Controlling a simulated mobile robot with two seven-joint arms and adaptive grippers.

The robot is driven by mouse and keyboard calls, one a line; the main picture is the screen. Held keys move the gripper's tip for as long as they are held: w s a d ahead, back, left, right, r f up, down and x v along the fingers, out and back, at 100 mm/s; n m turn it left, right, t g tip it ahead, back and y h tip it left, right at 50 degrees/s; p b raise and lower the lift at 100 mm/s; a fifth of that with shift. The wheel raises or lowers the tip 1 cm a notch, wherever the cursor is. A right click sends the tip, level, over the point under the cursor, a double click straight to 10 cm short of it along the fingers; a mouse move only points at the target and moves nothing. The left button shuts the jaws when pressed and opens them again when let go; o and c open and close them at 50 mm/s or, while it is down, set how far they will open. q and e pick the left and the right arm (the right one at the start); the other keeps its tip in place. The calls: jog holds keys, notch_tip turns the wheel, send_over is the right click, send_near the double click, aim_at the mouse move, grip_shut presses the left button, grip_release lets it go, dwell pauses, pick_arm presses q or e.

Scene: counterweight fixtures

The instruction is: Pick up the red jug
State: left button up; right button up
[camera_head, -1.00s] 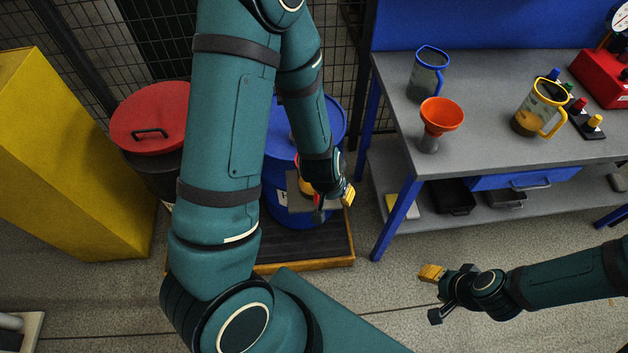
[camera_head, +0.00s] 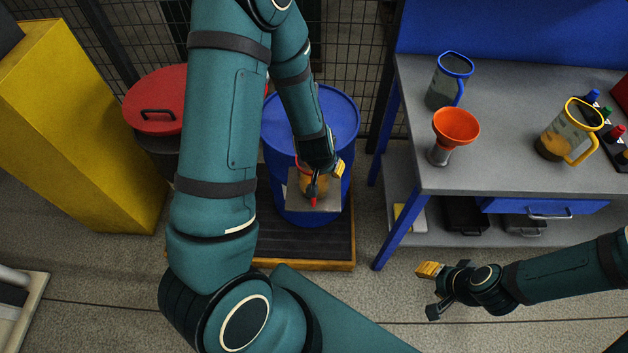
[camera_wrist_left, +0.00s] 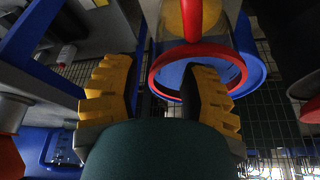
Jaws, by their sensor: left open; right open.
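The red jug (camera_head: 313,203) stands on a small grey plate in front of the blue drum. Its amber contents and red handle show, and my left gripper and wrist hide its upper part. In the left wrist view the red rim of the jug (camera_wrist_left: 157,75) and its handle are close up. My left gripper (camera_head: 327,179) is open at the jug; in the wrist view one yellow-padded finger overlaps the rim and the other is clear of it. I cannot tell whether they touch. My right gripper (camera_head: 430,290) is open and empty over the floor, away from the jug.
The blue drum (camera_head: 340,118) stands on a dark, wood-edged platform (camera_head: 330,240). A grey workbench (camera_head: 495,110) at right holds a blue-rimmed jug (camera_head: 447,84), an orange funnel (camera_head: 456,126) and a yellow-rimmed jug (camera_head: 568,133). A red-lidded bin (camera_head: 156,112) and yellow cabinet (camera_head: 75,130) stand left.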

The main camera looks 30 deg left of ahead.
pick_arm(q)
jog(key=b+x, duration=0.1)
jog(key=x, duration=0.3)
jog(key=shift+f, duration=0.2)
grip_shut()
